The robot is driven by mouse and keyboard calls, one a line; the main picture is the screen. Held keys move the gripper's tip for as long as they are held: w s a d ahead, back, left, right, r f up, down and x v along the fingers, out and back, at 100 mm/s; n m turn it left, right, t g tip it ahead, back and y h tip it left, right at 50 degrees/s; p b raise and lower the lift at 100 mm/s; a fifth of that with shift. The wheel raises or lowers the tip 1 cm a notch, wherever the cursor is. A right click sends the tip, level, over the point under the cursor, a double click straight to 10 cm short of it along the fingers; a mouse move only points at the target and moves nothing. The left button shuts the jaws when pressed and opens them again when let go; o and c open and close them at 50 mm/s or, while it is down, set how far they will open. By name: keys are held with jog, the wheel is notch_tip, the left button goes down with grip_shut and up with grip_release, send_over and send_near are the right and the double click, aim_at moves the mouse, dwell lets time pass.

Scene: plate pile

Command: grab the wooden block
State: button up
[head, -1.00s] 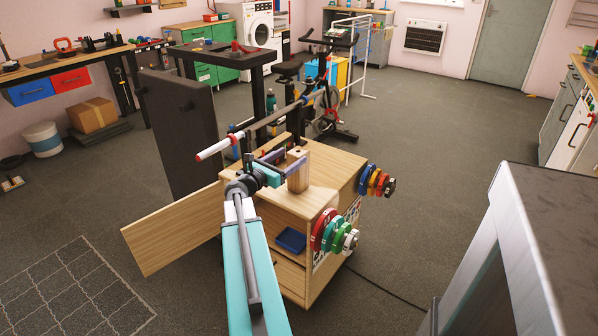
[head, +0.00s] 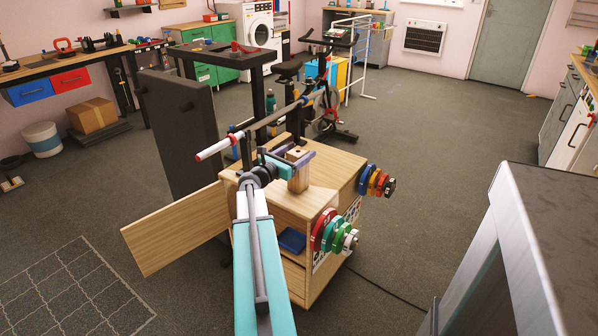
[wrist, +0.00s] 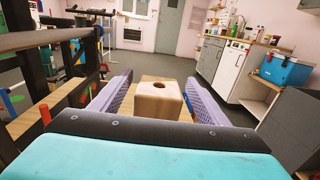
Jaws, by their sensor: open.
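The wooden block (head: 299,178) is a pale upright block standing on top of the wooden cabinet (head: 329,172). In the wrist view the block (wrist: 159,103) shows a dark round hole in its top face. My gripper (head: 297,161) is open at the block. In the wrist view its two purple-grey fingers stand on the left and right of the block, with a visible gap on the right and a narrower one on the left. The block's lower part is hidden behind my gripper's body in the wrist view.
A barbell (head: 275,118) passes just left of and behind my gripper, near a dark upright pad (head: 178,125). Coloured weight plates (head: 330,233) hang on the cabinet's right side. A wooden door or panel (head: 172,232) sticks out left. A grey-topped unit (head: 545,205) stands at right.

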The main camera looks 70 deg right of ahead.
jog(key=shift+x, duration=1.9)
grip_shut()
